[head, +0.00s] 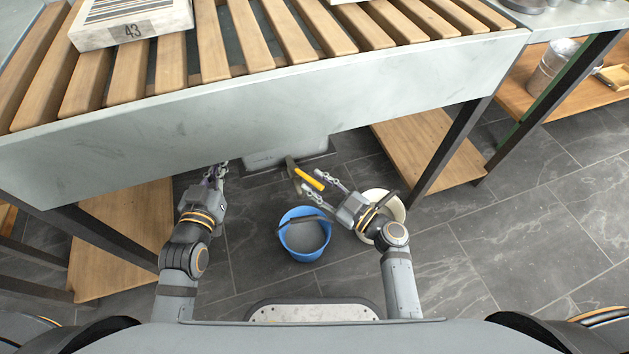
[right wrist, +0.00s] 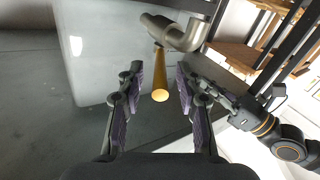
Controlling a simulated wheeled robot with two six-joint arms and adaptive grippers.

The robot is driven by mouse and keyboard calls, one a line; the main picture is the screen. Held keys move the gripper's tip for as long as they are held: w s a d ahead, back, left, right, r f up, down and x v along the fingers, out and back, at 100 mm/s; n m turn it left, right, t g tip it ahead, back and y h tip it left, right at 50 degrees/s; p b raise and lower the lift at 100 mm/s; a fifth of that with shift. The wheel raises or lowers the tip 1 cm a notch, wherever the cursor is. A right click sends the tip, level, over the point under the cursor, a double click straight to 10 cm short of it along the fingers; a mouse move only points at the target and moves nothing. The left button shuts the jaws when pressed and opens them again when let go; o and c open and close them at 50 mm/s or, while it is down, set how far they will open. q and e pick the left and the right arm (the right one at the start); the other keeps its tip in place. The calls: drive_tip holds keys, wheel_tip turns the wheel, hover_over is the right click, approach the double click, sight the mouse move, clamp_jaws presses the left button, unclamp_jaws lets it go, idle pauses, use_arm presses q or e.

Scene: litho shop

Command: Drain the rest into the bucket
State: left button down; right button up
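A yellow valve lever (head: 309,181) sits below the slatted sink, by a metal drain pipe (head: 292,168). In the right wrist view the lever (right wrist: 160,93) points at the camera from the pipe (right wrist: 178,32). My right gripper (head: 318,187) is open, its fingers on either side of the lever's end with gaps (right wrist: 160,85). The blue bucket (head: 284,240) stands on the floor below the lever and holds something grey. My left gripper (head: 215,173) is left of the pipe, partly hidden by the sink edge; its finger opening is unclear.
A cream bucket (head: 398,207) stands partly behind my right gripper. The sink (head: 300,90) overhangs both grippers; its wooden slats carry a block marked 43 (head: 130,24). Low wooden shelves (head: 125,235) flank the space. The tiled floor at right is clear.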

drive_tip(key=shift+w+a, duration=0.35)
drive_tip(key=shift+a, duration=0.1)
drive_tip(key=shift+c, duration=0.4)
clamp_jaws()
